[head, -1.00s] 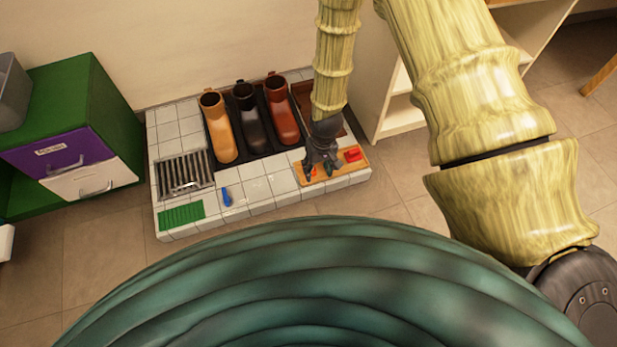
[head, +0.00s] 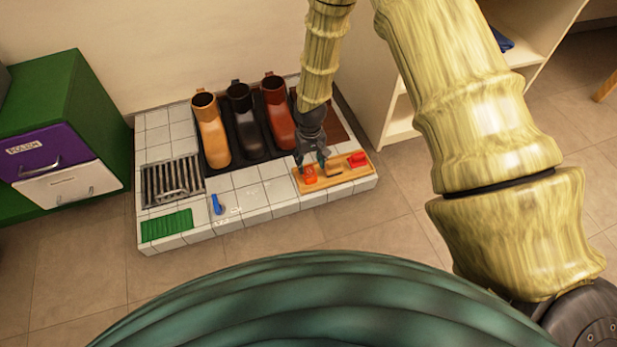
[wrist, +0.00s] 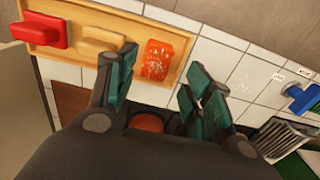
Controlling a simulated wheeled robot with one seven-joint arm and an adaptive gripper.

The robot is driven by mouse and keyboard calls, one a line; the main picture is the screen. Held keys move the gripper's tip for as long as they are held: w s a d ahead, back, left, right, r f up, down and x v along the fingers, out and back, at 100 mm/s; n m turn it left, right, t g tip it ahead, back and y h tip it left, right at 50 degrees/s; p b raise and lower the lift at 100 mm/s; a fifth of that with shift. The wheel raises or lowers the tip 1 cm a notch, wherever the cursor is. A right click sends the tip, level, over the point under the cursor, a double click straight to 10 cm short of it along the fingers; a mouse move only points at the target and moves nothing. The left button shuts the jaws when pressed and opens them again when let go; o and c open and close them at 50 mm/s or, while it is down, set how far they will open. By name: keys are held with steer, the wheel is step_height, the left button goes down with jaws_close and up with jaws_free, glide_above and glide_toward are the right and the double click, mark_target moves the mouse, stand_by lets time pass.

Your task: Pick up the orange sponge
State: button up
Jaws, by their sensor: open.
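The orange sponge (head: 310,175) lies at the left end of a wooden tray (head: 341,178) on the white tiled platform. I cannot tell the height of the fingertips over the tray.
A tan block (wrist: 102,41) and a red block (wrist: 42,29) share the tray. Boots (head: 211,130) stand on a dark mat behind. A metal grate (head: 172,181), green mat (head: 167,225) and blue brush (head: 217,204) lie left. A white shelf (head: 402,120) stands right.

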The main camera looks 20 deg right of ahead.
mark_target(311, 176)
step_height(311, 176, down, 3)
steer(key=shift+f+b, duration=0.1)
steer(key=shift+b, duration=0.45)
steer(key=shift+s+d+f+b, duration=0.1)
steer(key=shift+s+f+b, duration=0.05)
steer(key=shift+f+b, duration=2.15)
steer(key=shift+f, duration=0.2)
steer(key=shift+p, duration=0.3)
steer(key=c, duration=0.8)
